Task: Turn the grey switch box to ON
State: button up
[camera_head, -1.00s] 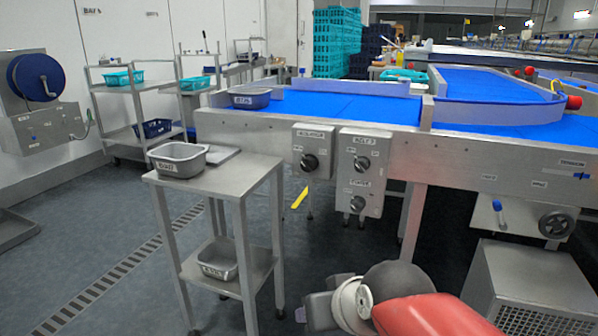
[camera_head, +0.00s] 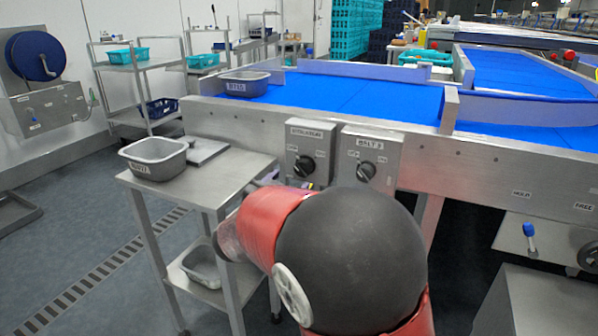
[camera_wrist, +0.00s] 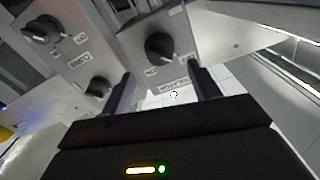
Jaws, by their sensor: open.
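Two grey switch boxes hang on the conveyor's front. The left box (camera_head: 294,149) has one black knob (camera_head: 304,166); its label is too blurred to read surely. The right box (camera_head: 385,146), labelled BELT 3, shows a black knob (camera_head: 366,171); my arm hides its lower part. In the wrist view the picture is turned over: the one-knob box (camera_wrist: 185,38) is at upper right, with its knob (camera_wrist: 159,47), and the two-knob box (camera_wrist: 68,36) is left. My gripper (camera_wrist: 160,75) is open, its fingers below the one-knob box's knob in that picture, apart from it. Knob settings are unclear.
A steel stand (camera_head: 222,174) with a grey tub (camera_head: 152,160) on it is left of the boxes. The blue conveyor belt (camera_head: 340,92) runs behind them, with another tub (camera_head: 243,84) on its left end. A valve lever (camera_head: 529,238) is at lower right.

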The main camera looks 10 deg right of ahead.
aim_at(300, 172)
jog(key=x, duration=0.6)
jog(key=shift+w+d, duration=0.15)
jog(key=shift+d, duration=0.05)
jog(key=c, duration=1)
